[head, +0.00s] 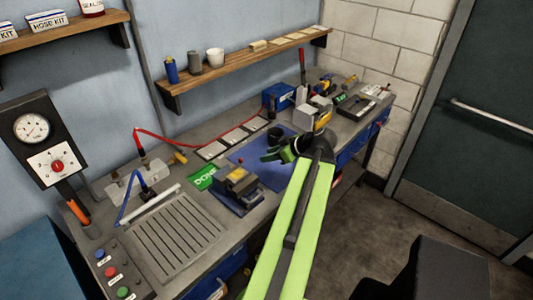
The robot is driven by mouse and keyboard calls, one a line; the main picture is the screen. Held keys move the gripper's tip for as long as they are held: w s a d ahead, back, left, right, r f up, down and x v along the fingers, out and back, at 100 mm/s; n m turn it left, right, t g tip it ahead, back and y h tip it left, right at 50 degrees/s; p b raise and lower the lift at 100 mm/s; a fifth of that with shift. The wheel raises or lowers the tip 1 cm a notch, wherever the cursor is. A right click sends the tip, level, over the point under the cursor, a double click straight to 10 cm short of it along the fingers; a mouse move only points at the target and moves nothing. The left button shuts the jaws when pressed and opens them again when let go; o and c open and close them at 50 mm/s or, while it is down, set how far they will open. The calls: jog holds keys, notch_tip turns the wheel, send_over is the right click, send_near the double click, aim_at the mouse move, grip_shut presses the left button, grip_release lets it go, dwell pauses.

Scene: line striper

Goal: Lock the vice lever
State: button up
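A grey block-shaped device (311,113) with a yellow part on its right side stands on the bench beyond my gripper. It looks like the vice, but I cannot be sure. An upright lever with a red handle (302,66) rises just behind it; whether it is joined to the device is unclear. My green and black gripper (268,155) is at the end of my light green arm, over the blue mat, left of and nearer than the device, and apart from the lever. It points left. Its finger gap is too small to judge. I see nothing clearly held.
A dark fixture (237,184) with a yellowish top sits on the bench left of my gripper. A green card (201,177) lies beside it. A blue box (278,97) stands at the back. A red hose (190,143) crosses the bench. A shelf (245,67) overhangs the rear.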

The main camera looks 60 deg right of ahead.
jog(key=shift+s+d+f, duration=0.1)
jog(key=shift+f, duration=0.05)
jog(key=shift+c, duration=1.3)
jog(key=shift+s+d+f+g, duration=0.25)
jog(key=shift+d+f+g, duration=0.1)
jog(key=shift+d, duration=0.2)
jog(key=shift+s+d+f+g, duration=0.2)
jog(key=shift+d+f+g, duration=0.15)
jog(key=shift+d, duration=0.15)
jog(key=shift+c, duration=1.3)
jog(key=w+p, duration=0.1)
jog(key=w, duration=0.1)
jog(key=w+d+r+n+g+p, duration=0.1)
jog(key=p, duration=0.1)
jog(key=w+r+n+g+p, duration=0.1)
jog(key=w+p, duration=0.1)
jog(key=shift+w+d+y, duration=0.3)
jog(key=shift+w+d, duration=0.05)
jog(key=shift+d, duration=0.05)
grip_shut()
jog(key=w+a+r+n+g+p, duration=0.1)
jog(key=w+a+r+n+p, duration=0.25)
jog(key=w, duration=0.55)
notch_tip(320, 180, down, 11)
jog(key=w+b, duration=0.1)
jog(key=b, duration=0.8)
jog(key=shift+w+r+m+y, duration=0.15)
jog(key=shift+w+m+y, duration=0.05)
jog(key=shift+m+y, duration=0.25)
